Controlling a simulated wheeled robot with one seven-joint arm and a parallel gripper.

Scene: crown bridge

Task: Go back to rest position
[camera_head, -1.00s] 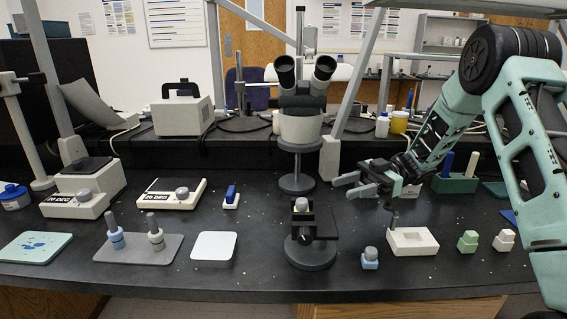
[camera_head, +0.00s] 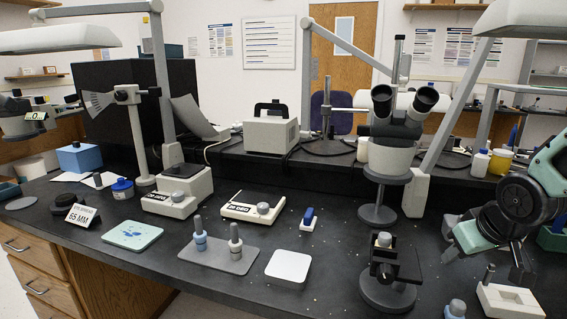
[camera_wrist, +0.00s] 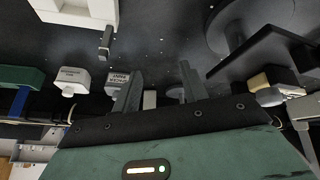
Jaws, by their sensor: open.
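My gripper (camera_wrist: 160,88) shows in the wrist view with its two grey fingers spread apart and nothing between them. In the head view my arm comes in at the right edge, and the gripper (camera_head: 453,226) hangs above the bench, right of the microscope. It is apart from the white block with a square recess (camera_head: 511,301) below it. A small dark peg (camera_head: 488,274) stands at that block; in the wrist view a peg (camera_wrist: 106,42) shows beside the white block (camera_wrist: 72,13). The fingertips are small and partly unclear in the head view.
The binocular microscope (camera_head: 391,155) and a dark round-based stand (camera_head: 388,290) are left of my arm. A grey plate (camera_head: 218,256) with two pegged pieces, a white pad (camera_head: 288,267) and a teal tray (camera_head: 132,235) lie further left. A small blue block (camera_head: 455,309) is at the front.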

